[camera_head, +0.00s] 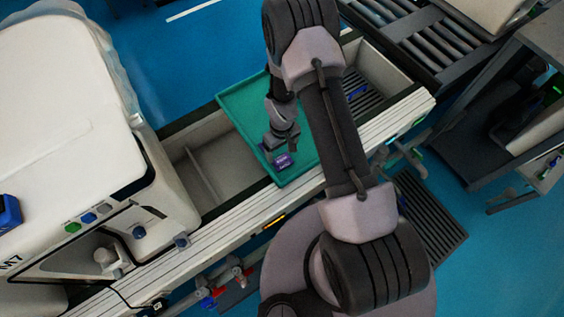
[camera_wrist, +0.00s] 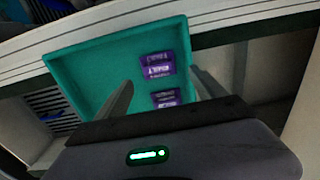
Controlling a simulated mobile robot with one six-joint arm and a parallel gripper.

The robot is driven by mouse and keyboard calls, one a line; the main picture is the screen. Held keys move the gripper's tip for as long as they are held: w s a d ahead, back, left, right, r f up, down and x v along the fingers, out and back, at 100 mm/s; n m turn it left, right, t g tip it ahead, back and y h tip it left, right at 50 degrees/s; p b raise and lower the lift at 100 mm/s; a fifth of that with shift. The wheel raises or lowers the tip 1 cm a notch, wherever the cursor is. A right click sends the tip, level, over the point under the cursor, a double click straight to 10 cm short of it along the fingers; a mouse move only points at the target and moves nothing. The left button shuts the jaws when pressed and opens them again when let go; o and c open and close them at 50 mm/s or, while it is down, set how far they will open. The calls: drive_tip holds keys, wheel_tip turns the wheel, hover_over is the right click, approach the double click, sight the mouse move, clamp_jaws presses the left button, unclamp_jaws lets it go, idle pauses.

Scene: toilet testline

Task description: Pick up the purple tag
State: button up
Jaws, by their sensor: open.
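A teal-green tray (camera_head: 240,105) lies across the conveyor line. A purple tag with pale lettering (camera_head: 283,160) lies near its front edge. In the wrist view, two purple lettered pieces show on the tray floor (camera_wrist: 95,75): one purple tag (camera_wrist: 157,66) near the tray's edge and a second purple tag (camera_wrist: 166,97) closer to my gripper body, partly hidden. My gripper (camera_head: 282,146) is over the tray, close to the purple tag. In the wrist view my gripper (camera_wrist: 149,77) is open, its fingers on either side of the tags. I cannot tell whether it touches them.
A white machine (camera_head: 70,110) stands at the left. A blue item (camera_head: 357,92) lies on the line's rollers right of the tray. The pale slatted rail (camera_head: 225,222) runs along the near side. A dark roller conveyor (camera_head: 430,30) is at the upper right.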

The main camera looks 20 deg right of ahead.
sight(282, 160)
drive_tip(key=f+b, duration=0.1)
drive_tip(key=f, duration=0.1)
drive_tip(key=f+b, duration=0.1)
drive_tip(key=f, duration=0.2)
drive_tip(key=f+b, duration=0.1)
drive_tip(key=f, duration=0.1)
drive_tip(key=shift+w+d+f, duration=0.15)
drive_tip(key=shift+w+f, duration=0.15)
drive_tip(key=shift+f, duration=0.1)
drive_tip(key=shift+r, duration=0.15)
drive_tip(key=c, duration=1.4)
